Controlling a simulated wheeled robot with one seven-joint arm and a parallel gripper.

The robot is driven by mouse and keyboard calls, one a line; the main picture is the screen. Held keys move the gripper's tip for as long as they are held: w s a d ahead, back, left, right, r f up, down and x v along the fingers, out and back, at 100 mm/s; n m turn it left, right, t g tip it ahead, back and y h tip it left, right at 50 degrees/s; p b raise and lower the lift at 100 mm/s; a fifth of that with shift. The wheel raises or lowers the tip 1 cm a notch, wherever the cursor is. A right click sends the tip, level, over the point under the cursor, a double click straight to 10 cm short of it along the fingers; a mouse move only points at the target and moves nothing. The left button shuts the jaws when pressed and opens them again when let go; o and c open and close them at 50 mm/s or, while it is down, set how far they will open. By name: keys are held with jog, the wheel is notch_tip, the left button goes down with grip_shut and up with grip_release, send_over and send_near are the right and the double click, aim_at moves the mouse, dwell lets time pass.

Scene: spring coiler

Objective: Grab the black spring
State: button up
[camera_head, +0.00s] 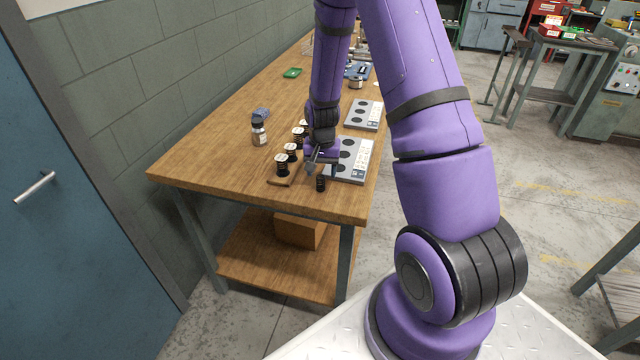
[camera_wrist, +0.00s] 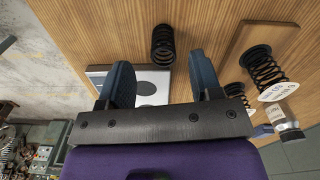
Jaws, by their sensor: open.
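A loose black spring (camera_head: 320,184) stands on the wooden workbench near its front edge, apart from the other springs. In the wrist view the spring (camera_wrist: 163,45) shows just beyond my fingertips, roughly centred between them. My gripper (camera_head: 313,165) hangs over the bench beside the spring; in the wrist view my gripper (camera_wrist: 162,72) is open with nothing between its fingers. Several other black springs with white labels (camera_head: 282,165) stand on a wooden strip to the left; one labelled spring (camera_wrist: 262,68) shows at the right of the wrist view.
A grey plate with dark round spots (camera_head: 350,160) lies right of my gripper, with a second one (camera_head: 364,114) behind it. A small jar (camera_head: 258,132) and a blue item (camera_head: 261,113) stand left. The bench (camera_head: 215,160) is bare at its front left. A wall runs along the left.

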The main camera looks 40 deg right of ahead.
aim_at(321, 177)
jog(key=shift+w+a+f, duration=0.1)
jog(key=shift+w+f, duration=0.05)
jog(key=shift+f, duration=2.55)
jog(key=c, duration=1)
